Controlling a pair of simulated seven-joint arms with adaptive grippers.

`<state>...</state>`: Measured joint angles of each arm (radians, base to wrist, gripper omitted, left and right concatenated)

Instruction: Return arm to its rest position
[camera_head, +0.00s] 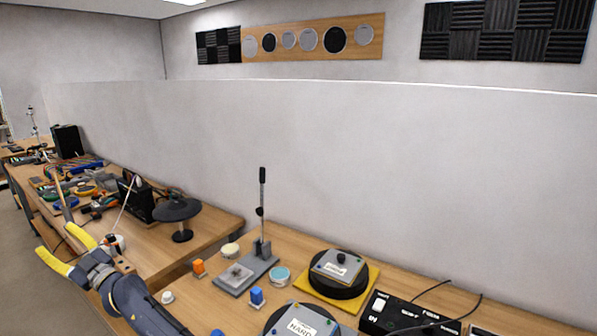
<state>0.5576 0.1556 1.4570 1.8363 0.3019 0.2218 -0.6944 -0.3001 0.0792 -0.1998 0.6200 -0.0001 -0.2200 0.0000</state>
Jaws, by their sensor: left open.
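My left gripper (62,250) is at the lower left of the head view, with its two yellow fingers spread apart and nothing between them. My left arm (135,303) reaches in from the bottom edge, dark blue-grey. The gripper is in front of the wooden bench, left of the objects on the near table. My right gripper is not in the head view.
The near table holds a grey stand with an upright lever (262,215), a black round pad on a yellow base (360,296), a "HARD" pad (303,325), an orange block (198,267), a blue block (257,296) and a black box (400,312). The left bench (215,228) is cluttered.

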